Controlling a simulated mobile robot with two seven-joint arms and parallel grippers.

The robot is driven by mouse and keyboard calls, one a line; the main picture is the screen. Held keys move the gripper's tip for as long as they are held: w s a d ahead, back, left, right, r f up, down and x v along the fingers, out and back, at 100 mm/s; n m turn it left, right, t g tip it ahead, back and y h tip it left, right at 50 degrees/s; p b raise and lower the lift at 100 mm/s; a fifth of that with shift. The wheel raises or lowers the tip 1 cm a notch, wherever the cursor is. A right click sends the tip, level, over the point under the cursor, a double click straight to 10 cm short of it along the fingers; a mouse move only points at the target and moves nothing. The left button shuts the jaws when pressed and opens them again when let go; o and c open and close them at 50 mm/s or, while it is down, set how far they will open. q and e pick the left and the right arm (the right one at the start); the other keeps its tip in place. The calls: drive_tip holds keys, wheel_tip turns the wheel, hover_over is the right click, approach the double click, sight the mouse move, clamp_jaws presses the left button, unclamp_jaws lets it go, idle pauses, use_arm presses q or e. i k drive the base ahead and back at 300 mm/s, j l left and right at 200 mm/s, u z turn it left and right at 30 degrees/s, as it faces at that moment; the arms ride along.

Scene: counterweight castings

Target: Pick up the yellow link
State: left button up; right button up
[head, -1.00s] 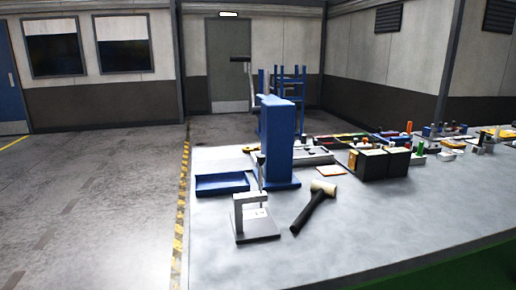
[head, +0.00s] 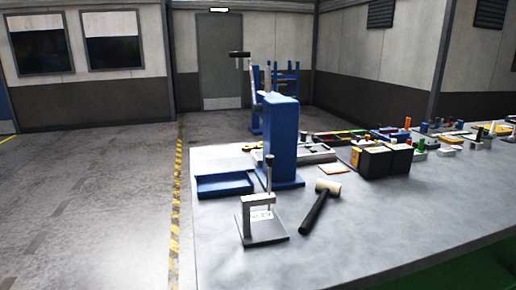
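I cannot make out for sure which thing is the yellow link. A small yellow piece (head: 251,147) shows at the left end of a grey tray (head: 318,156), partly behind a tall blue stand (head: 283,140). Its shape is too small to tell. Other small yellow and orange pieces lie farther back on the right of the table. Neither of my grippers is in view.
The grey table (head: 390,215) holds a shallow blue tray (head: 225,185), a grey clamp fixture (head: 262,222), a mallet (head: 320,205) and dark boxes (head: 376,162). Its front middle is clear. A yellow-black floor stripe (head: 175,215) runs along its left side.

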sight(245, 147)
drive_tip(key=k+j+z, duration=0.1)
drive_tip(key=j+z, duration=0.4)
drive_tip(key=k+j+z, duration=0.1)
drive_tip(key=j+z, duration=0.45)
drive_tip(key=z, duration=0.25)
drive_tip(key=k+j+z, duration=0.1)
drive_tip(key=z, duration=0.25)
drive_tip(key=k+j+z, duration=0.1)
drive_tip(key=z, duration=0.25)
drive_tip(key=j+z, duration=0.15)
drive_tip(key=z, duration=0.3)
drive_tip(key=k+j+z, duration=0.1)
drive_tip(key=z, duration=0.35)
drive_tip(key=k+j+z, duration=0.1)
drive_tip(key=z, duration=0.35)
drive_tip(key=k+z, duration=0.2)
drive_tip(key=z, duration=0.25)
drive_tip(key=k+z, duration=0.1)
drive_tip(key=z, duration=0.35)
drive_tip(key=k+j+z, duration=0.1)
drive_tip(key=k+z, duration=0.3)
drive_tip(key=k+j+z, duration=0.1)
drive_tip(key=z, duration=0.3)
drive_tip(key=k+j, duration=0.1)
drive_tip(key=k, duration=0.75)
